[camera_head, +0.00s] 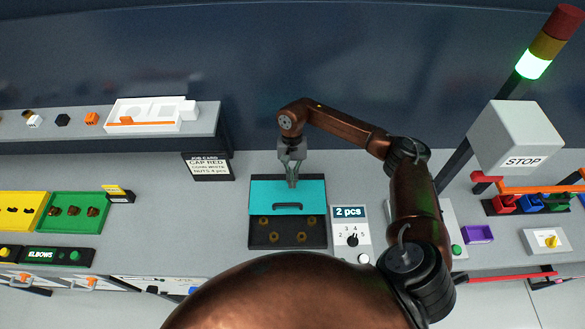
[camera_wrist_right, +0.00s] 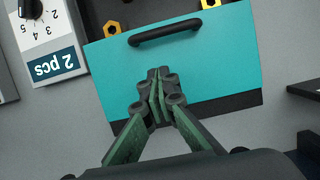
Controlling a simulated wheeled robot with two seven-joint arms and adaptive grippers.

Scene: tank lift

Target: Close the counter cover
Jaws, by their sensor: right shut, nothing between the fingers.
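The counter cover (camera_head: 265,193) is a teal panel with a black bar handle (camera_head: 287,206). It lies over the far part of a black tray (camera_head: 287,240); the near part is uncovered and shows several brass nuts (camera_head: 302,236). In the right wrist view the cover (camera_wrist_right: 215,70) and its handle (camera_wrist_right: 165,30) show up close. My right gripper (camera_head: 291,184) is shut and empty, pointing down at the far part of the cover, behind the handle. Its fingertips (camera_wrist_right: 158,75) show over the teal panel; whether they touch it I cannot tell. My left gripper is not in view.
A counter box (camera_head: 350,238) with a dial and a "2 pcs" display stands right of the tray. A job card (camera_head: 207,167) stands behind left. Green (camera_head: 75,228) and yellow bins are at left. A STOP box (camera_head: 515,138) and light tower are at right.

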